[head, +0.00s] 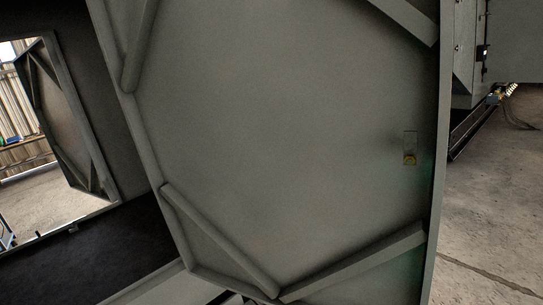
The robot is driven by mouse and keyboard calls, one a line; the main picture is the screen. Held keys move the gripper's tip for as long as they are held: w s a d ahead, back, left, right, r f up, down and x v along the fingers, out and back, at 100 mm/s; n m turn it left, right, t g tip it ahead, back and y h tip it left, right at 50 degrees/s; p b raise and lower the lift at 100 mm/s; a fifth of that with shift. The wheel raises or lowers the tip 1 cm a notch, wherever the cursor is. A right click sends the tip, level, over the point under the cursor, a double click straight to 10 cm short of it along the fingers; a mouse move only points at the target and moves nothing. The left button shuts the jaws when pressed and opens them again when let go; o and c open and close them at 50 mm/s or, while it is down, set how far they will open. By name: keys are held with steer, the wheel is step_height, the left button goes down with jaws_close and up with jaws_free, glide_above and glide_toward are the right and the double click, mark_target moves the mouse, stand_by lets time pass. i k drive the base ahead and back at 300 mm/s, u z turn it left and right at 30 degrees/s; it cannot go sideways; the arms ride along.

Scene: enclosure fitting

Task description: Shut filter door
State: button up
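A large grey metal door (285,130) fills the middle of the head view, and I take it to be the filter door. Its inner face has raised frame edges and diagonal corner braces. A small latch plate with a brass-coloured part (410,150) sits near its right edge. The door stands open, with the dark interior of the enclosure showing to its left. My gripper is not visible in this view, so its place relative to the door cannot be seen.
Another braced door or panel (60,120) stands beyond an opening at the left. A dark floor surface (95,245) lies at lower left. Grey cabinet housing (465,50) and cables (505,95) are at upper right. Bare concrete floor (490,215) is open at the right.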

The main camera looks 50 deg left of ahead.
mark_target(267, 135)
steer(key=z, duration=0.05)
steer(key=i, duration=4.8)
steer(key=u, duration=1.85)
steer(key=i, duration=0.1)
steer(key=u, duration=2.5)
